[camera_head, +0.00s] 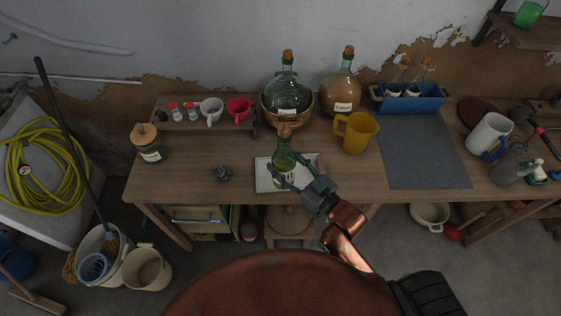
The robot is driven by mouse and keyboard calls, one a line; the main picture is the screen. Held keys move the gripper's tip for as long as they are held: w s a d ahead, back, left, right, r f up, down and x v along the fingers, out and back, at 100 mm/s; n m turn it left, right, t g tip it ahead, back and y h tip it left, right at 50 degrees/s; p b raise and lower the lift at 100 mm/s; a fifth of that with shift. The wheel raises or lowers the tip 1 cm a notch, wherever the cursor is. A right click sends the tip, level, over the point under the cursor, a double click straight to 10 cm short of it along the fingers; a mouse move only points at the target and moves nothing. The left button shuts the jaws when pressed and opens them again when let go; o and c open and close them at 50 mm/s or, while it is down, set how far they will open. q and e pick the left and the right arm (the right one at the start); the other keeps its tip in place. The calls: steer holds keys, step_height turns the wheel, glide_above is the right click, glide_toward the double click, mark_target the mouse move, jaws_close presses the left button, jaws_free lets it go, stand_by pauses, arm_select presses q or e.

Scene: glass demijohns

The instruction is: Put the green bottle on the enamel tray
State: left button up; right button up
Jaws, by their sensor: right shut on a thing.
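The green bottle (284,160) has a cork stopper and a pale label. It looks upright over the white enamel tray (311,163) at the front middle of the table. My right gripper (283,181) is shut on the lower part of the bottle, reaching in from the front right. I cannot tell whether the bottle's base touches the tray, since the gripper hides part of it. My left gripper is not in view.
Behind the tray stand a demijohn in a basket (289,98), an amber demijohn (341,93) and a yellow jug (356,132). A grey mat (423,150) lies bare at the right. A small dark knob-like object (222,174) lies left of the tray.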

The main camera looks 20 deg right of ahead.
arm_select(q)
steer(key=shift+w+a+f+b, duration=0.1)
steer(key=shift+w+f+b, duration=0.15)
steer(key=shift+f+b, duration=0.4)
arm_select(e)
steer(key=w+d+f, duration=0.1)
steer(key=w+f, duration=0.9)
steer(key=shift+d+f, duration=0.4)
steer(key=shift+f, duration=0.1)
steer(key=o, duration=1.9)
steer(key=shift+f, duration=0.2)
steer(key=shift+r, duration=0.1)
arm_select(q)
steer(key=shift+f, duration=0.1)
arm_select(e)
steer(key=v, duration=1.2)
